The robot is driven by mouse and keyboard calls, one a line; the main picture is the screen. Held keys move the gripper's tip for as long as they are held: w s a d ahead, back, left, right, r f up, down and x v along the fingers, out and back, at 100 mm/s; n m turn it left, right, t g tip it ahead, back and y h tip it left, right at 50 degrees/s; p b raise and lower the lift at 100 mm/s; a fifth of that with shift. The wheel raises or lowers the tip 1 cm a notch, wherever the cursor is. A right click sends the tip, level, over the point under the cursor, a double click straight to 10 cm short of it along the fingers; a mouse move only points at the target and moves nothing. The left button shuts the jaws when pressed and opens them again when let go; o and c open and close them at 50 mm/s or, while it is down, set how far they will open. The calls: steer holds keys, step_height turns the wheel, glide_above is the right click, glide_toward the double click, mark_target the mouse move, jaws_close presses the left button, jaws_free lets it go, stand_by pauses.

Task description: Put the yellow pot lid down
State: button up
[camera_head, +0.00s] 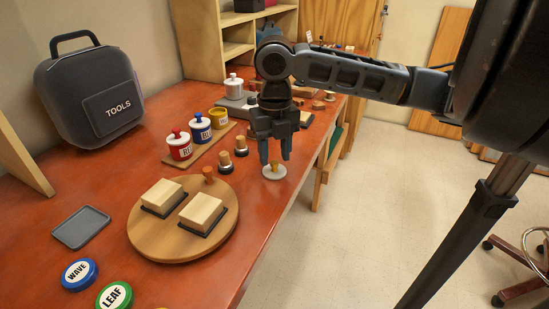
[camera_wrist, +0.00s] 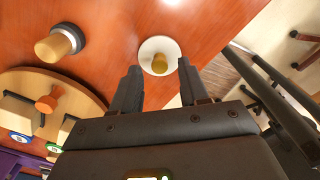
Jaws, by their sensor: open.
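The yellow pot lid (camera_head: 274,173) is a pale round disc with a yellow knob. It appears to lie flat, knob up, on the red-brown bench near its right edge. It also shows in the wrist view (camera_wrist: 158,56), just beyond my fingertips. My gripper (camera_head: 275,158) points down directly above the lid. Its fingers are apart, with the knob below and between them, and it holds nothing. The yellow pot (camera_head: 218,119) stands open on a wooden board, beside a blue pot (camera_head: 200,130) and a red pot (camera_head: 179,148) that wear their lids.
Two cork-topped pieces (camera_head: 226,162) stand left of my gripper. A round wooden board (camera_head: 165,249) with two pale blocks is in front of them. A grey tray (camera_head: 81,228), round tins and a tool case (camera_head: 90,95) are further left. Open floor lies right of the bench.

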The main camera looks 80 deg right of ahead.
mark_target(275, 162)
step_height(275, 162, up, 10)
stand_by(0.3)
stand_by(0.6)
